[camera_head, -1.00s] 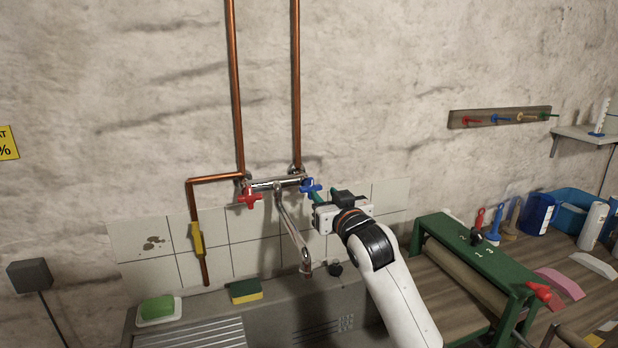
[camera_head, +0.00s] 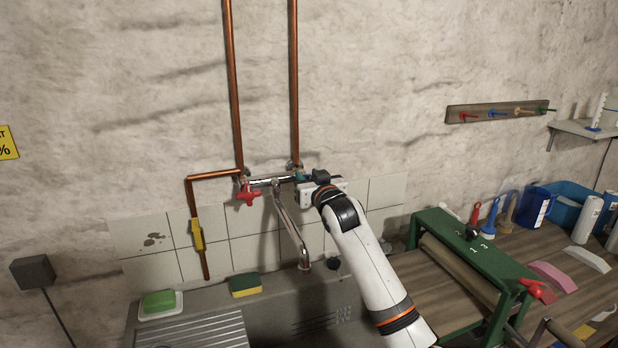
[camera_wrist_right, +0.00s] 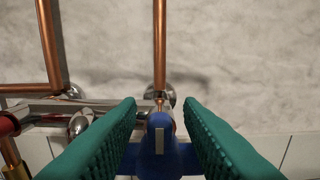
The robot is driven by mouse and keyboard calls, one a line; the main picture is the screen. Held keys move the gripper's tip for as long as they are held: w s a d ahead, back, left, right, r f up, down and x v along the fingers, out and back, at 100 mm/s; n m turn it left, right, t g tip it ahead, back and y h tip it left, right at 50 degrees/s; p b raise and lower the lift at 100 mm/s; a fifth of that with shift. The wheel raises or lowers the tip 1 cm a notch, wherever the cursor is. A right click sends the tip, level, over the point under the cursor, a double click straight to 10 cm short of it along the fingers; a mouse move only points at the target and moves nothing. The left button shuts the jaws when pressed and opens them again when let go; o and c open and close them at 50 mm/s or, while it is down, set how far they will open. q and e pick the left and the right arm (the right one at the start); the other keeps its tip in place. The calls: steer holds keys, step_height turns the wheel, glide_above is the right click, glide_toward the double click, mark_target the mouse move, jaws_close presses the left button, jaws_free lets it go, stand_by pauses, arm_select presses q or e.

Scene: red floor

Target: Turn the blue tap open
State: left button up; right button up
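The blue tap (camera_wrist_right: 158,150) shows in the right wrist view, at the right end of the chrome mixer (camera_wrist_right: 70,113). My right gripper (camera_wrist_right: 160,125) is open, with one green finger on each side of the blue tap's hub. Gaps show between the fingers and the hub. In the head view the right gripper (camera_head: 302,177) is at the mixer's right end and hides the blue tap. The red tap (camera_head: 249,195) is at the mixer's left end. My left gripper is in neither view.
Copper pipes (camera_head: 294,80) run up the wall behind the mixer. The spout (camera_head: 291,230) hangs over the sink (camera_head: 270,310), left of my right arm. A sponge (camera_head: 245,285) and soap (camera_head: 159,302) lie on the sink's back edge. A green roller press (camera_head: 470,245) stands right of my arm.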

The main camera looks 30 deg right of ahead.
jaws_close()
steer(key=shift+n, duration=0.3)
steer(key=n+p, duration=0.1)
steer(key=n, duration=0.1)
steer(key=n+p, duration=0.1)
steer(key=n, duration=0.1)
steer(key=shift+a+p, duration=0.3)
steer(key=shift+a, duration=0.1)
steer(key=n, duration=0.2)
steer(key=n+p, duration=0.2)
steer(key=n, duration=0.1)
steer(key=shift+w+a+f+n, duration=0.15)
steer(key=shift+a+f+n, duration=0.15)
steer(key=shift+a+f, duration=0.1)
steer(key=n+p, duration=0.1)
steer(key=n, duration=0.2)
steer(key=f+n+p, duration=0.1)
steer(key=n, duration=0.2)
steer(key=shift+a, duration=0.2)
steer(key=n+p, duration=0.1)
steer(key=n, duration=0.2)
steer(key=f+n, duration=0.1)
steer(key=n, duration=0.2)
steer(key=shift+p, duration=0.4)
steer(key=shift+f+n, duration=0.1)
steer(key=shift+n, duration=0.2)
